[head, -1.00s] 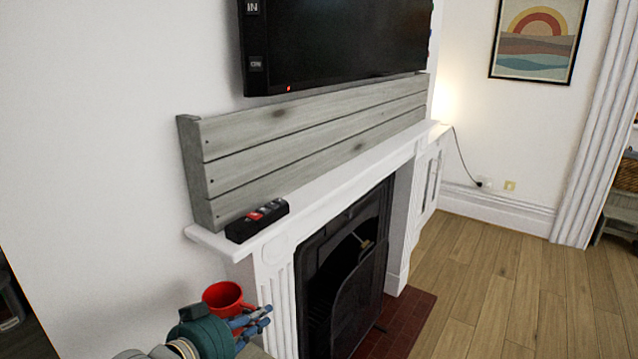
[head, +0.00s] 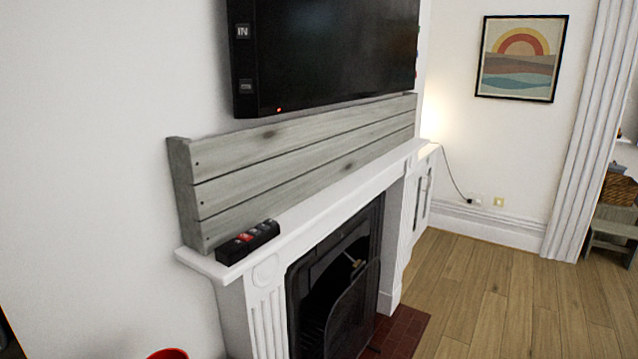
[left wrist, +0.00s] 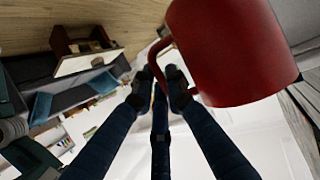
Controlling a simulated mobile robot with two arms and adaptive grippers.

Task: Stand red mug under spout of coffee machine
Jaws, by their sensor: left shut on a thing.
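The red mug (left wrist: 228,52) fills the upper right of the left wrist view. My left gripper (left wrist: 160,86) is shut on the mug's handle, with its dark blue fingers around it. The mug hangs to one side of the fingers. In the head view only a sliver of the red mug (head: 168,354) shows at the bottom edge, and the left gripper is out of that picture. My right gripper is in neither view. No coffee machine or spout can be seen.
A white fireplace mantel (head: 318,205) with a black power strip-like box (head: 248,243) stands ahead. A black television (head: 320,50) hangs above a grey plank panel (head: 300,165). Wooden floor (head: 500,300) lies open at right. A wicker basket (head: 618,190) is at the far right.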

